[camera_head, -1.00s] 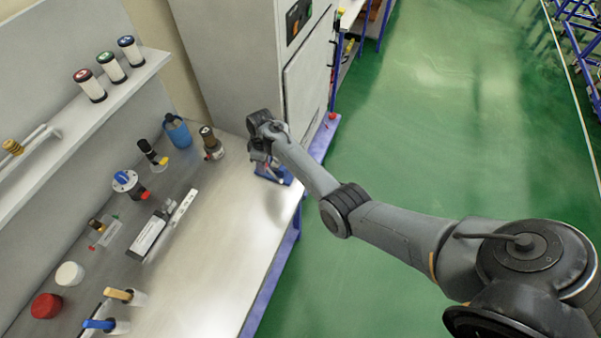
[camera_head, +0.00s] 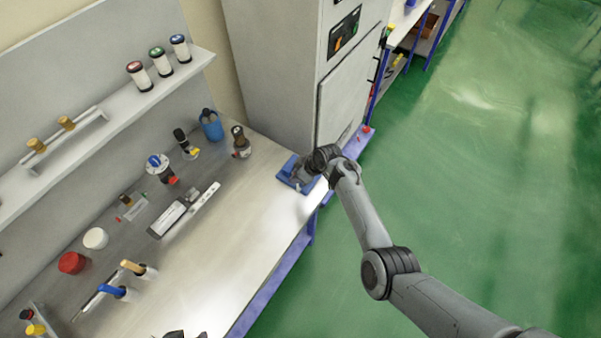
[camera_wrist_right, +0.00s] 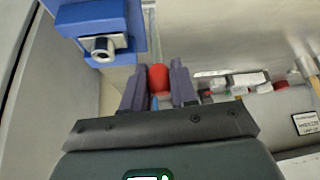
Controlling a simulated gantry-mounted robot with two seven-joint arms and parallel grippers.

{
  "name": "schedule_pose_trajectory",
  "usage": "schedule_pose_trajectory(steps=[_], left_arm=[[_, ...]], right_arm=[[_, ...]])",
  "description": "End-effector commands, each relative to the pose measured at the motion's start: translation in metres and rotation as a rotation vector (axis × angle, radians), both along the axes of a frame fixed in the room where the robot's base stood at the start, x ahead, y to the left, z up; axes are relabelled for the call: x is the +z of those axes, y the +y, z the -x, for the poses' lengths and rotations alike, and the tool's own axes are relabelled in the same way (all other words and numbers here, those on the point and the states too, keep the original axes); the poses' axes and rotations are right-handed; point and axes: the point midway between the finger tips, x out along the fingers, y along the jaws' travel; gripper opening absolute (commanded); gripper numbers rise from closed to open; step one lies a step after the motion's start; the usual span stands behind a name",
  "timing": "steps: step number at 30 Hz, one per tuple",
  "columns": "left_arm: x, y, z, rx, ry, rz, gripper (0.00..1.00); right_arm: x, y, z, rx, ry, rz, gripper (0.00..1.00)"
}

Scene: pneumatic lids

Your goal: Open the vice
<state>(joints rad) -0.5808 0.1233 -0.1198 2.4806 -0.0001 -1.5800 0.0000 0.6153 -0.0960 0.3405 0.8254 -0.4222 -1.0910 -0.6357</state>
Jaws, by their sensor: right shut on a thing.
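The blue vice (camera_head: 290,172) stands at the far right corner of the bench, partly hidden by my right gripper (camera_head: 306,176). In the right wrist view the vice (camera_wrist_right: 92,12) is at the upper left, with a round silver screw end (camera_wrist_right: 102,47) facing me. My right gripper (camera_wrist_right: 158,88) is shut on a red knob (camera_wrist_right: 159,76) beside the vice. A thin pale rod runs up behind the knob. How far apart the vice jaws are cannot be seen. A dark piece at the bottom edge of the head view, perhaps my left gripper (camera_head: 185,334), is mostly cut off.
A blue cup (camera_head: 211,127) and a brown-topped bottle (camera_head: 240,143) stand left of the vice. A grey cabinet (camera_head: 270,75) rises behind it. Red and white lids lie at the left.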

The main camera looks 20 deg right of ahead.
Motion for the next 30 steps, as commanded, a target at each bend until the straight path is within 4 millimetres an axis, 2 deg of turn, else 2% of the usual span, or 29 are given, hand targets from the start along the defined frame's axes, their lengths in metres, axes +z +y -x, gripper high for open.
schedule_pose_trajectory(steps=[12, 13, 14, 24, 30], left_arm=[[0.000, -0.001, 0.000, 0.001, 0.001, 0.002, 0.55], [0.001, -0.001, 0.000, 0.001, 0.001, 0.002, 0.55], [0.001, -0.001, 0.000, 0.002, 0.001, 0.003, 0.55], [0.001, -0.002, 0.000, 0.004, 0.001, 0.007, 0.55], [0.005, -0.002, 0.000, 0.004, 0.001, 0.007, 0.55]], right_arm=[[-0.001, 0.000, 0.002, 0.003, 0.008, 0.002, 0.00], [-0.001, 0.000, 0.002, 0.003, 0.009, 0.003, 0.32], [-0.001, 0.000, 0.002, 0.003, 0.009, 0.003, 0.36], [0.001, 0.000, 0.001, 0.002, 0.005, 0.001, 0.37], [0.013, -0.005, 0.006, 0.002, 0.003, 0.000, 0.37]])
